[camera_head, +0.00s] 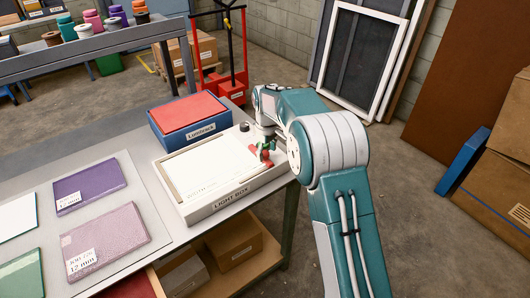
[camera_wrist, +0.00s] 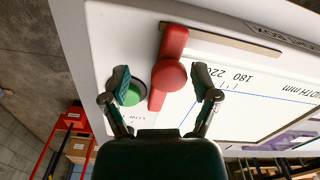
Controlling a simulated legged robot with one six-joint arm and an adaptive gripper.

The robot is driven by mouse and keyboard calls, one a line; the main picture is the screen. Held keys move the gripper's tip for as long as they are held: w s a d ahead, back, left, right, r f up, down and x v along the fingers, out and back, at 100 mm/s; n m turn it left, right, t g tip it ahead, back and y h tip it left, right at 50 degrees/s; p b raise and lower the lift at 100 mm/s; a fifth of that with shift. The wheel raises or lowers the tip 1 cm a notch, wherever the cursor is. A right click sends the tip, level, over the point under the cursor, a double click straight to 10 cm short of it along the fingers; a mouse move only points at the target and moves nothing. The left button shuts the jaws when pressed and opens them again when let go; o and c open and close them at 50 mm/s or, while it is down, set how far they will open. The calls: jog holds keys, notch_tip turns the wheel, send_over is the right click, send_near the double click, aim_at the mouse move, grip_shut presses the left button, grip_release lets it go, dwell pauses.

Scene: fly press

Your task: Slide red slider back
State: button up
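In the head view the slider (camera_head: 258,163) is small at the box's right end, partly covered by my gripper (camera_head: 266,146). In the wrist view my gripper (camera_wrist: 164,84) is open, with a fingertip on each side of the slider's knob. The fingers look apart from the knob; their height above it is hard to tell. A round green button (camera_wrist: 133,93) is beside the slider, partly behind the left finger.
A blue "Lunebrack" box with a red top (camera_head: 190,120) stands behind the light box. Coloured sheets, one purple (camera_head: 90,188), lie on the table to the left. A red pallet truck (camera_head: 225,85) and leaning frames stand beyond on the floor.

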aim_at(266, 151)
jog(key=shift+a, duration=0.1)
jog(key=shift+a+r, duration=0.1)
jog(key=shift+r, duration=0.15)
notch_tip(266, 151, up, 11)
jog(key=shift+r, duration=0.2)
